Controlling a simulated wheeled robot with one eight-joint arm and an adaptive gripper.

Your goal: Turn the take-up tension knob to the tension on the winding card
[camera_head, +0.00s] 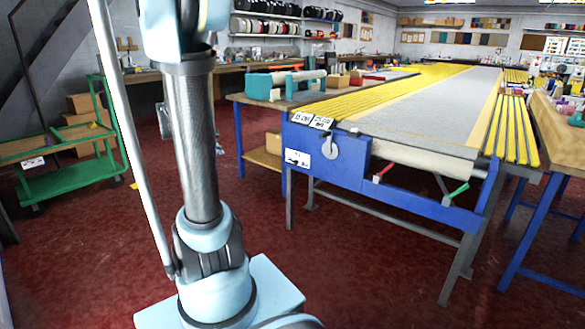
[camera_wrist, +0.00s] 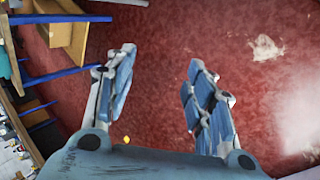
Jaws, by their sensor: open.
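A long machine table (camera_head: 405,125) with a blue front end stands right of centre in the head view. A round grey dial or knob (camera_head: 331,152) sits on its blue end panel; its marks are too small to read. A white card (camera_head: 297,158) is on the panel to the left of it. Two small white labels with dark print (camera_head: 311,120) lie on the top edge above; I cannot read them or tell which is the winding card. My gripper (camera_wrist: 160,62) shows only in the wrist view, open and empty over red floor, apart from the machine.
A red-handled lever (camera_head: 379,177) and a green-handled lever (camera_head: 456,192) stick out of the machine's front. A green cart (camera_head: 65,184) stands at the left, and a blue-legged bench (camera_head: 557,180) at the right. The red floor before the machine is clear.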

